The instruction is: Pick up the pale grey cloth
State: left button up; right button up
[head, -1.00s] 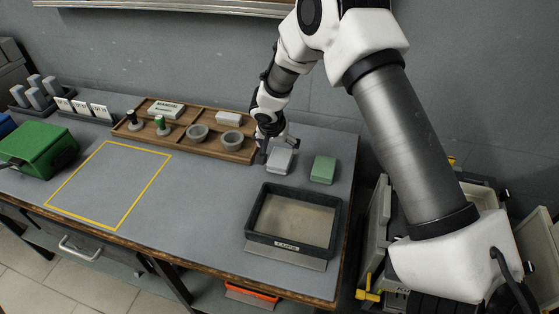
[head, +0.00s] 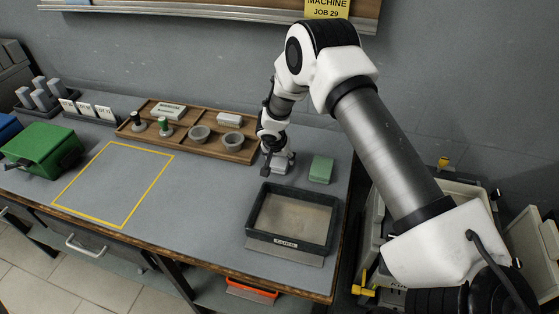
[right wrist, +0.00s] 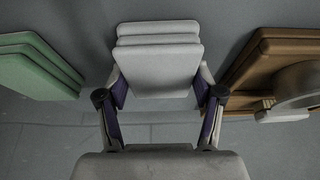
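The pale grey cloth (head: 283,168) is a folded stack on the bench, right of the wooden tray and behind the black tray. In the right wrist view the cloth (right wrist: 158,65) shows in layers, straight ahead between the fingers. My right gripper (head: 278,163) is low over the cloth and partly hides it in the head view. In the right wrist view my right gripper (right wrist: 160,96) is open, one finger at each side of the cloth's near part. I cannot tell whether the pads touch it. My left gripper is not in view.
A green folded cloth (head: 321,169) lies close by on the right. The wooden tray (head: 243,155) with bowls is close on the left. A black-rimmed tray (head: 254,222) stands in front. The yellow-outlined area (head: 120,182) is empty. A green box (head: 42,146) stands far left.

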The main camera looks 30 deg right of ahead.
notch_tip(320, 180, up, 10)
jog(key=shift+f+b, duration=0.2)
jog(key=shift+b, duration=0.65)
jog(key=shift+r, duration=0.15)
jog(key=shift+o, duration=0.6)
jog(key=shift+c, duration=0.3)
jog(key=shift+s, duration=0.1)
